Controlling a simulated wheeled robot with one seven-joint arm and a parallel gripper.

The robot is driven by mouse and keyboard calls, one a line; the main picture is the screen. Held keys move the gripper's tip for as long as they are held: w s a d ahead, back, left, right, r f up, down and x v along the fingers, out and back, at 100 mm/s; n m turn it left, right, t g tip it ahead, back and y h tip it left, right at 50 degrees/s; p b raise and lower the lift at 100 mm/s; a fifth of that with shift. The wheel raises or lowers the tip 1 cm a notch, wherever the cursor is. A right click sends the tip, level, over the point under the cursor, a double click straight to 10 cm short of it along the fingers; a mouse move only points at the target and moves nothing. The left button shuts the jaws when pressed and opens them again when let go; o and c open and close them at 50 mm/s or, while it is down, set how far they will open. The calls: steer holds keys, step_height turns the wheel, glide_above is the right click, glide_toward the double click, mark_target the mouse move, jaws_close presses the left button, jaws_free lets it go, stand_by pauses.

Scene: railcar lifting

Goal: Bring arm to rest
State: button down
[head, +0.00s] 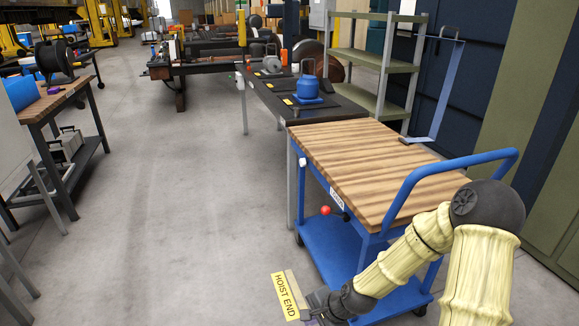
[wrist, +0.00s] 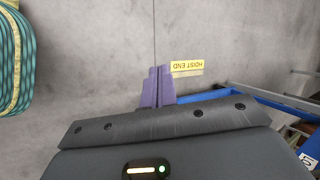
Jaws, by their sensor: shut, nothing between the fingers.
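My arm reaches down from the right of the head view, beside the blue cart. My gripper (head: 318,320) is low at the bottom edge there, partly cut off. In the wrist view its purple fingers (wrist: 157,86) are together with nothing between them. A yellow "HOIST END" label (head: 286,297) lies just left of the gripper in the head view. The label also shows close beside the fingertips in the wrist view (wrist: 187,66). I cannot tell whether the label touches the fingers.
A blue cart (head: 350,254) with a wooden top (head: 365,165) stands close to my arm. A dark table (head: 296,108) with a blue device (head: 307,88) stands behind it. A workbench (head: 42,106) is at left. The grey floor (head: 165,200) between is clear.

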steer(key=s+d+r+n+h, duration=0.3)
steer(key=s+d+r+n, duration=0.25)
steer(key=r, duration=0.25)
steer(key=s+d+r+n+h, duration=0.2)
steer(key=s+d+r+n, duration=0.2)
steer(key=s+r+n, duration=0.3)
step_height(320, 180, up, 31)
steer(key=w+m+p, duration=0.1)
steer(key=p, duration=2.9)
steer(key=shift+w+g, duration=0.25)
steer(key=shift+g, duration=0.05)
steer(key=shift+f+m, duration=0.1)
steer(key=shift+m, duration=0.15)
